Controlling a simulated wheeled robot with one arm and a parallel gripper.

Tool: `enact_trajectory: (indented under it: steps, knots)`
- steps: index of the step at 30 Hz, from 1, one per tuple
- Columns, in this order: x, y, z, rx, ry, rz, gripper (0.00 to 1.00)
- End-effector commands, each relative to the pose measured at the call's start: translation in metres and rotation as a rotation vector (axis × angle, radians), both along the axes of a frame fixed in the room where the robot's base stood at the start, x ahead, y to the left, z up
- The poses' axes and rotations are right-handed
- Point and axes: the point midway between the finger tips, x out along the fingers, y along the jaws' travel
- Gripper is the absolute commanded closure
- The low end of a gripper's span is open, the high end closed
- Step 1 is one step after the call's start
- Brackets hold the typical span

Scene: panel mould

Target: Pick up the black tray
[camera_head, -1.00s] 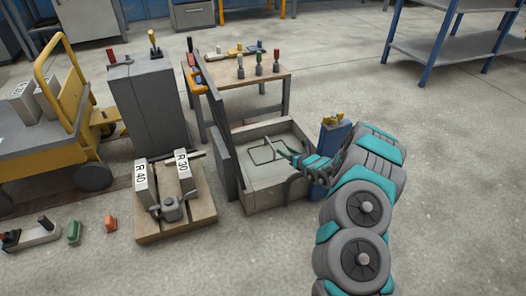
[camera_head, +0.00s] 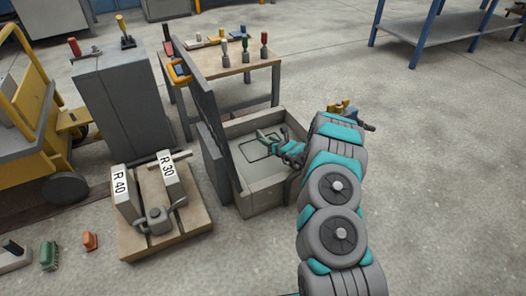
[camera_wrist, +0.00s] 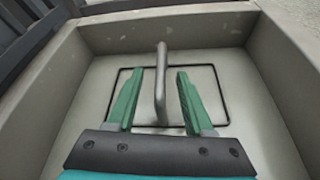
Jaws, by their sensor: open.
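I see no separate black tray in these frames. An open grey box (camera_head: 262,199) stands on the floor in the head view; its pale floor (camera_wrist: 245,90) fills much of the wrist view. A thin black rectangular outline (camera_wrist: 221,95) is on that floor. A grey bar-like handle (camera_wrist: 160,85) stands up within the outline. My gripper (camera_head: 265,138) reaches into the box from the right. In the wrist view its green fingers (camera_wrist: 161,74) are apart, one on each side of the handle in the picture. I cannot tell whether they touch it.
A dark upright panel (camera_head: 218,125) borders the box's left side. A wooden pallet (camera_head: 193,212) with blocks marked R 40 and R 30 lies at left. A workbench (camera_head: 243,63) with tools and a grey cabinet (camera_head: 130,110) stand behind.

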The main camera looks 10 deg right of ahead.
Motion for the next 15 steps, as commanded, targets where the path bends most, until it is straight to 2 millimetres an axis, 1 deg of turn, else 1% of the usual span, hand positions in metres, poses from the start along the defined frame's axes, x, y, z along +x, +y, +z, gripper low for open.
enact_trajectory:
  steps: [3,9,15]
  knots:
    - [0.012,0.003,-0.008,-0.004,-0.001,0.002,0.48]
    - [0.030,0.011,-0.016,-0.001,0.001,0.001,0.48]
    - [0.036,0.014,-0.015,0.001,-0.002,0.001,0.48]
